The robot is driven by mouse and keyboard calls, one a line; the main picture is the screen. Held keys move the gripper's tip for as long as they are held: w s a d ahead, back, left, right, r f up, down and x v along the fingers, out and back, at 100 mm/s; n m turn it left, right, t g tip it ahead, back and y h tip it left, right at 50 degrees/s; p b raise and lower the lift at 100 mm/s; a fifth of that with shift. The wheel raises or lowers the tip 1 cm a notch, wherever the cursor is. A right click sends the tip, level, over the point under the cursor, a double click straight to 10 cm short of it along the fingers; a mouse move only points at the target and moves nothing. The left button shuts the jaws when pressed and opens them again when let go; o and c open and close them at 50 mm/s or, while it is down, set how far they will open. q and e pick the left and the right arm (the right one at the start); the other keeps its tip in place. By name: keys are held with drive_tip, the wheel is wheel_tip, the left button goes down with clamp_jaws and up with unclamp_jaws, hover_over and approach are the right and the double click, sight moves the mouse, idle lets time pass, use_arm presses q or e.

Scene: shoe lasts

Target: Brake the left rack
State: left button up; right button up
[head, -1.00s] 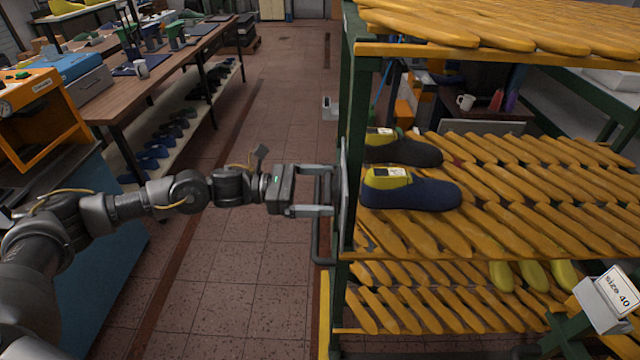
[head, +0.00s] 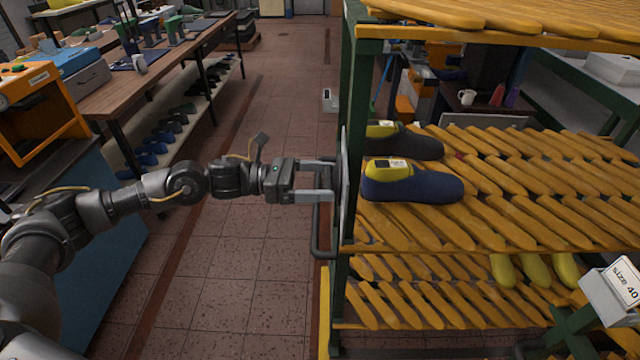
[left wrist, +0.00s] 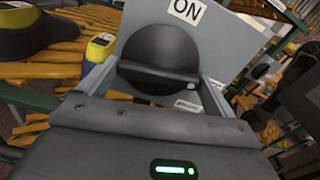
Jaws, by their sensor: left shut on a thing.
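The left rack (head: 347,262) has a green frame and yellow slatted shelves. A grey plate (head: 345,190) stands on its left side, edge-on in the head view. In the left wrist view the plate (left wrist: 222,42) carries a round black knob (left wrist: 160,48) with a crossbar and a white dot at the bar's right end. An "ON" label (left wrist: 187,10) sits above the knob; a smaller label (left wrist: 188,106) at lower right is unreadable. My left gripper (head: 328,180) is shut on the knob, fingers either side of it. My right gripper is not in view.
A dark blue shoe last with a yellow top (head: 412,183) and a darker one (head: 415,143) lie on the rack's middle shelf. A "size 40" sign (head: 612,290) is at lower right. A workbench (head: 150,85) stands at left; the floor between is clear.

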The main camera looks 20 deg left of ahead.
use_arm(q)
drive_tip(key=shift+n+b, duration=1.45)
drive_tip(key=shift+n, duration=6.45)
drive_tip(key=o, duration=0.7)
drive_tip(key=b+v, duration=0.4)
drive_tip(key=v, duration=0.6)
drive_tip(key=shift+a, duration=0.4)
